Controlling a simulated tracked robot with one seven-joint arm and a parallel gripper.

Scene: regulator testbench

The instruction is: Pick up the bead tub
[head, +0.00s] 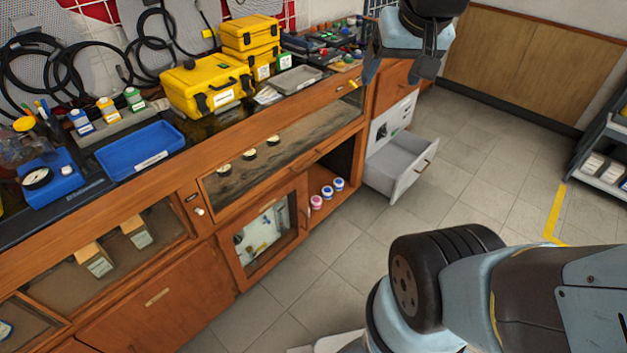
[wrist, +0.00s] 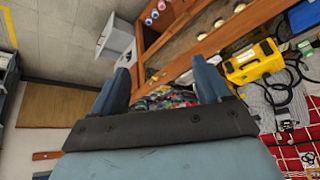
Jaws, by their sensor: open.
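Several small tubs could be the bead tub, and I cannot read their labels. In the open cabinet compartment stand a pink-lidded tub (head: 316,202) and two blue-lidded tubs (head: 327,192), (head: 339,184), all upright in a row. The pink-lidded tub also shows small at the top of the wrist view (wrist: 148,21). My gripper (head: 398,75) is open and empty, high above the right end of the bench and well apart from these tubs. Its two fingers show spread in the wrist view (wrist: 165,75).
An open grey drawer (head: 400,168) juts out right of the compartment. The bench top holds yellow cases (head: 207,86), a blue tray (head: 141,150) and labelled bottles (head: 108,110). A shelf rack (head: 603,150) stands at far right. The tiled floor (head: 480,185) between is clear.

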